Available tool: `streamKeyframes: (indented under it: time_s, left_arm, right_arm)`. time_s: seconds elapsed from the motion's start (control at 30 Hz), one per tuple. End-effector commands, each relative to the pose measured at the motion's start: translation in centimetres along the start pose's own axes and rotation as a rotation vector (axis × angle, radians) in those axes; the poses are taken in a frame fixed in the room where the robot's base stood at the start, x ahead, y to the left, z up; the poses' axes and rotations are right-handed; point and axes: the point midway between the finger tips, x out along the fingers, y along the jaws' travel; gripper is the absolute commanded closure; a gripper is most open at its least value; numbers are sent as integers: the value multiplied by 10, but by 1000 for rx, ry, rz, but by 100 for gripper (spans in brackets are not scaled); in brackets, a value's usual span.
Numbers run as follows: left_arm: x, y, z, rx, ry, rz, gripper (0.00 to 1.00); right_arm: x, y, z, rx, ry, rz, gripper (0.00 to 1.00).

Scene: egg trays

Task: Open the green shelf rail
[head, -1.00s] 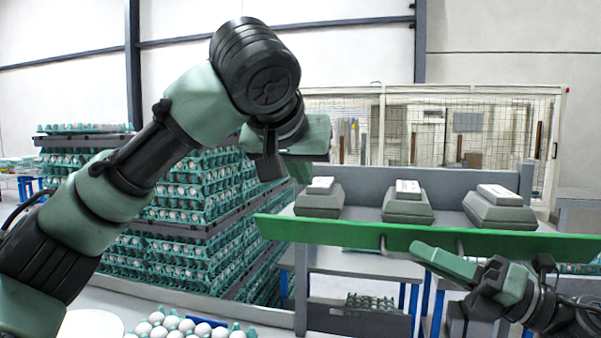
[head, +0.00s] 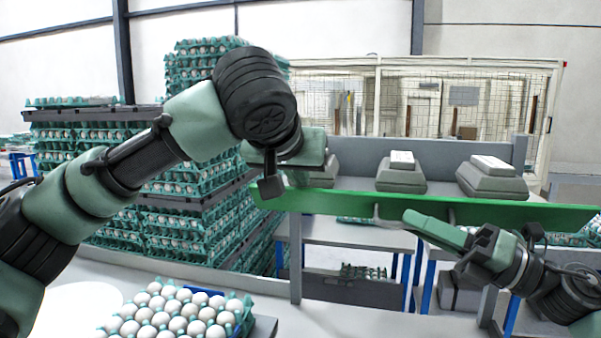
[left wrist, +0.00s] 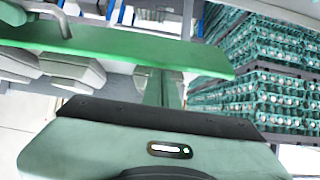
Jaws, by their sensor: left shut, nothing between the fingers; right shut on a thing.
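The green shelf rail (head: 350,203) runs lengthwise across the front of a grey shelf in the head view. Its left end also shows in the left wrist view (left wrist: 120,45), with a metal handle (left wrist: 55,78) on it. My left gripper (head: 272,188) is shut and empty. It overlaps the rail's left end in the head view; I cannot tell whether they touch. In the left wrist view its fingers (left wrist: 163,84) point toward the rail. My right gripper (head: 440,232) is at the rail's front, shut on a rail handle that its fingers mostly hide. Another metal handle (head: 378,216) is bare.
Grey boxes with white tops (head: 402,175) stand on the shelf behind the rail. Tall stacks of green egg trays (head: 195,225) stand left of the shelf. A tray of white eggs (head: 180,315) lies on the near table. A mesh fence (head: 450,100) is behind.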

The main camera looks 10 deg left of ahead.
Motion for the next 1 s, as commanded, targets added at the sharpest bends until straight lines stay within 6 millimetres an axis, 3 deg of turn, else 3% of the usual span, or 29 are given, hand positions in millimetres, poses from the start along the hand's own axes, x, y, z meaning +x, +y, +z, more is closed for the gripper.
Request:
streamKeyframes:
  time_s: [0.6, 0.63, 0.7, 1.0]
  left_arm:
    - [-4, 1, 16, 5, 52, 1, 100]
    - [-4, 1, 16, 5, 52, 1, 100]
    - [-4, 1, 16, 5, 52, 0, 100]
    - [-4, 0, 14, 2, 57, 0, 100]
  right_arm:
    - [0, 3, 5, -3, -11, 4, 100]
    - [0, 3, 5, -3, -11, 4, 81]
    - [0, 3, 5, -3, -10, 4, 68]
    - [0, 1, 3, -2, -7, 0, 68]
